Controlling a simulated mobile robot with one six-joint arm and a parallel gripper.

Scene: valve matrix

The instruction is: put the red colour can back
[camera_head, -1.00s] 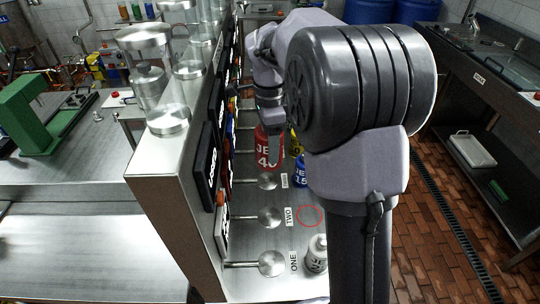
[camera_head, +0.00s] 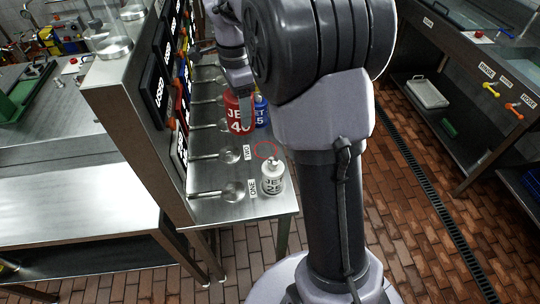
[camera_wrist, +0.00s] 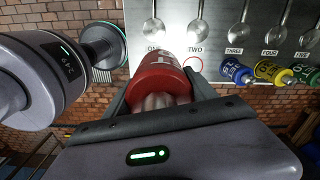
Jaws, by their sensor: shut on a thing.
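The red can (camera_head: 238,115), marked JET 40, is in my gripper. In the wrist view the red can (camera_wrist: 159,75) lies between the two fingers of my gripper (camera_wrist: 155,95), which are shut on it. In the head view part of my gripper (camera_head: 238,80) shows just above the can. A red ring (camera_head: 265,150) marks an empty spot on the steel shelf beside the label TWO. The ring also shows in the wrist view (camera_wrist: 199,65), just right of the can. I cannot tell whether the can touches the shelf.
A white can (camera_head: 272,180), marked JET 25, stands near label ONE, close to the ring. A blue can (camera_head: 261,112) is right behind the red one. The wrist view shows a yellow can (camera_wrist: 270,72) and a green can (camera_wrist: 304,76). Ladles (camera_head: 230,155) line the panel.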

